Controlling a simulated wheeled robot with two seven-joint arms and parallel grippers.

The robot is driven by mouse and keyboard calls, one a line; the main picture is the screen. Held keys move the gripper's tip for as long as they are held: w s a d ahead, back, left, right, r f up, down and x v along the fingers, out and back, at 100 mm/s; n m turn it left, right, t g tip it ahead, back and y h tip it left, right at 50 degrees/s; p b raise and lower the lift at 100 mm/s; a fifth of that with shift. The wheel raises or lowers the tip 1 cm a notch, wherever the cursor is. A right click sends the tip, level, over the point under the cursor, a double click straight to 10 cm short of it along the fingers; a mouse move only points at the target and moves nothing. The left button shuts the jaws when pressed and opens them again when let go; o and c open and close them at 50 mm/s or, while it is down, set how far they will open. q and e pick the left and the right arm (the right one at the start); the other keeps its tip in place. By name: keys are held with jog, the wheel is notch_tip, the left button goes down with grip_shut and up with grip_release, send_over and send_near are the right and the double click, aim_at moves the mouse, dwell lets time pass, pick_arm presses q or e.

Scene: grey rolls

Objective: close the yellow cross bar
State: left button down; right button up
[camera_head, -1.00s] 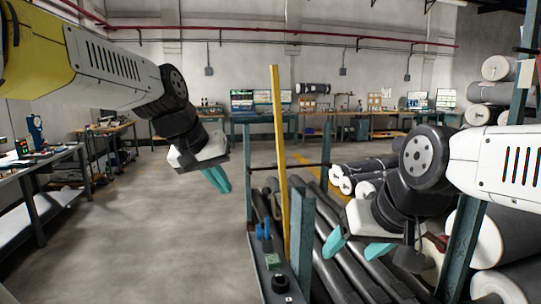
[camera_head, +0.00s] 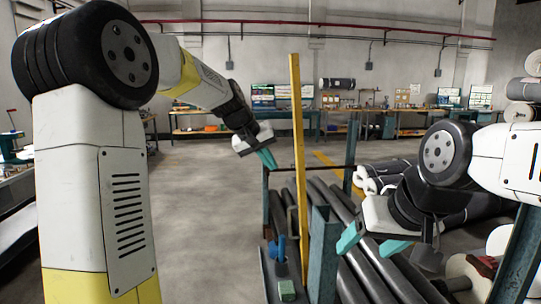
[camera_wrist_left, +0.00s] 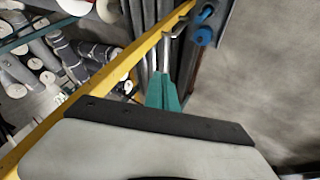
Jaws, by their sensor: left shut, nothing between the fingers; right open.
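The yellow cross bar (camera_head: 298,150) stands nearly upright at the near left side of the rack, raised above the grey rolls. In the left wrist view the bar (camera_wrist_left: 100,85) runs diagonally from lower left to upper right. My left gripper (camera_head: 267,159) is shut and empty, just left of the bar in the head view. Its teal fingers (camera_wrist_left: 163,92) lie beside the bar in the wrist view; whether they touch it I cannot tell. My right gripper (camera_head: 370,243) is open and empty, to the right of the bar above the rolls.
Dark grey rolls (camera_head: 365,262) lie in the rack beside the bar. A teal rack post (camera_head: 323,255) stands right of the bar's lower end. The floor (camera_head: 205,215) on the left is clear.

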pick_arm(q)
jog(key=w+d+f, duration=0.2)
jog(key=d+f, duration=0.1)
jog(key=d, duration=0.2)
jog(key=shift+w+d, duration=0.3)
jog(key=shift+w, duration=0.05)
